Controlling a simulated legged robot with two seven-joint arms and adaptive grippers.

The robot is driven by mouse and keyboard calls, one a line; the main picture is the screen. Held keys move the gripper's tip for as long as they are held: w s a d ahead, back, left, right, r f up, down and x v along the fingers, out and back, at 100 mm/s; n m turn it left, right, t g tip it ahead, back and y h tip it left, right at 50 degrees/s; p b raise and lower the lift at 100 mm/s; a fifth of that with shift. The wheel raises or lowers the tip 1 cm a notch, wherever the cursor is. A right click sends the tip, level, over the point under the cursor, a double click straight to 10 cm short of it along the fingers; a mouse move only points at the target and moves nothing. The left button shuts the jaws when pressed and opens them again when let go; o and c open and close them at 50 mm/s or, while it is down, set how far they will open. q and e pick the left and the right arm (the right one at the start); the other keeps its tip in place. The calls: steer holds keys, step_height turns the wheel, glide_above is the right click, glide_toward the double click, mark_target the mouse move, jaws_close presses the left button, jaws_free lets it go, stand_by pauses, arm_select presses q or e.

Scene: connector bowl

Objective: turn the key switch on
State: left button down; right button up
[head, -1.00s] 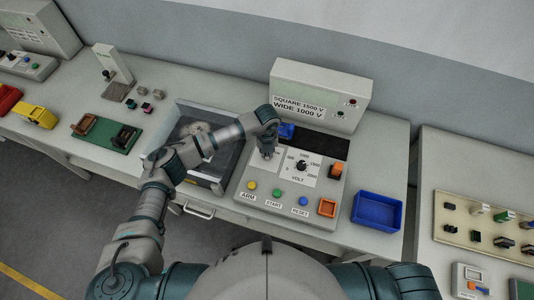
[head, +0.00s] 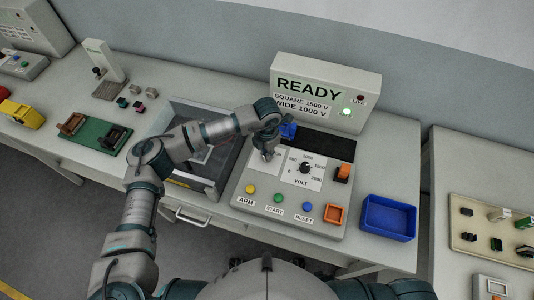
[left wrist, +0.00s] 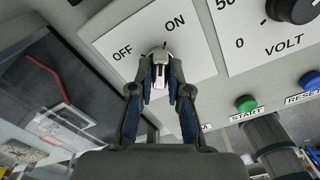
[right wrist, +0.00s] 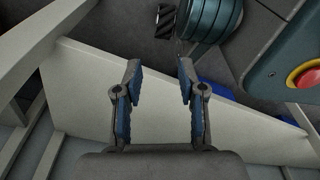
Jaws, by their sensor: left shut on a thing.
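The key switch (left wrist: 160,62) shows in the left wrist view on a white plate marked OFF and ON. My left gripper (left wrist: 158,88) is shut on the key, with a finger on each side; the fingers hide part of it. In the head view my left gripper (head: 267,150) is over the upper left of the grey control panel (head: 238,188). The display box (head: 331,80) behind it reads READY, with a green lamp (head: 346,112) lit. My right gripper (right wrist: 157,85) is open and empty, away from the panel.
The panel also carries a VOLT dial (head: 305,168), a yellow ARM button (head: 250,189), a green START button (head: 279,198) and a blue RESET button (head: 308,206). A blue bin (head: 389,218) stands at the right. A dark-framed tray (head: 215,178) lies left of the panel.

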arm_select(q)
steer(key=shift+w+r+m+b, duration=0.1)
steer(key=shift+w+m+b, duration=0.1)
steer(key=shift+m+b, duration=0.55)
steer(key=shift+r+m, duration=0.1)
steer(key=shift+m, duration=0.55)
arm_select(e)
steer(key=shift+w+a+r, duration=0.2)
steer(key=shift+w+r, duration=0.65)
steer(key=shift+w, duration=0.2)
steer(key=shift+w+a+r, duration=0.15)
steer(key=shift+w+r, duration=0.65)
steer(key=shift+w, duration=0.2)
arm_select(q)
steer(key=c, duration=1.3)
jaws_free()
steer(key=shift+o, duration=0.9)
arm_select(e)
steer(key=shift+w, duration=0.1)
arm_select(q)
step_height(320, 180, up, 12)
steer(key=shift+f, duration=0.2)
steer(key=shift+r, duration=0.1)
